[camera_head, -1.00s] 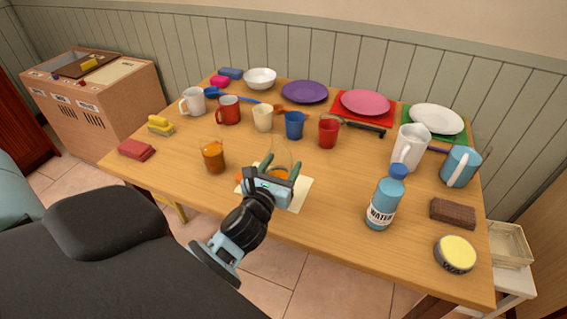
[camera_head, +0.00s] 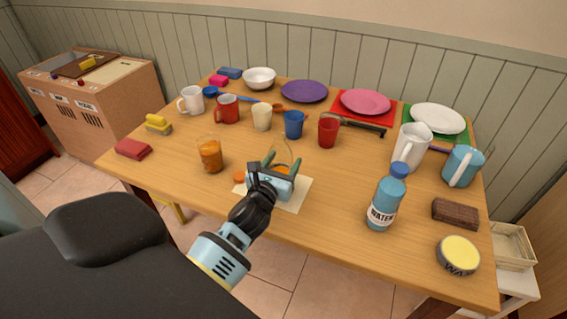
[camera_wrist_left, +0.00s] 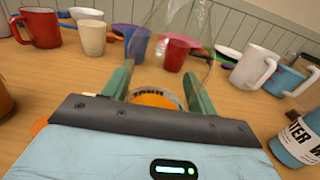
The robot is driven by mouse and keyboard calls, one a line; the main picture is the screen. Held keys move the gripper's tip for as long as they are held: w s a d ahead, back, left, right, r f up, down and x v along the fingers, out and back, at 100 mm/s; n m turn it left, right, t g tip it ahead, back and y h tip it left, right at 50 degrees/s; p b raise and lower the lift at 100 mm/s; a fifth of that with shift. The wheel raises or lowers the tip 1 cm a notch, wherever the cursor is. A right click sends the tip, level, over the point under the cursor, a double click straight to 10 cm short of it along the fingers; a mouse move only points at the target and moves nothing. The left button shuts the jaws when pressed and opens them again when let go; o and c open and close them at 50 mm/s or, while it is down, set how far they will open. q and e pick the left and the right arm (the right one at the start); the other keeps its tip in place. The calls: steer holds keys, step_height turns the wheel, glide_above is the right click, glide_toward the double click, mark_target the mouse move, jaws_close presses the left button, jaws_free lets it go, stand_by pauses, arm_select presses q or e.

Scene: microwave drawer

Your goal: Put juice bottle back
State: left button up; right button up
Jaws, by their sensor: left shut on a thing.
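The juice bottle (camera_head: 281,152) is clear, with a little orange juice at its bottom. It stands about upright over a pale mat (camera_head: 299,194) near the table's front edge; I cannot tell whether it touches the mat. My left gripper (camera_head: 281,165) is shut on its lower part, with a green finger on each side. In the left wrist view, the clear bottle wall (camera_wrist_left: 172,45) rises between the fingers (camera_wrist_left: 160,92) and juice shows low down. The gripper body hides the bottle's base. An orange cap (camera_head: 239,177) lies left of the gripper. My right gripper is not in view.
A glass of orange juice (camera_head: 210,154) stands to the left. Red (camera_head: 328,131) and blue (camera_head: 293,125) cups stand behind the bottle. A water bottle (camera_head: 385,198) and white pitcher (camera_head: 409,148) stand to the right. The table between mat and water bottle is clear.

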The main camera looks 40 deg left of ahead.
arm_select(q)
steer(key=shift+f, duration=0.1)
steer(key=o, duration=1.3)
steer(key=shift+s+r, duration=0.1)
steer(key=shift+r, duration=0.1)
steer(key=v, duration=1.1)
steer(key=shift+s+d, duration=0.2)
steer(key=shift+s, duration=0.2)
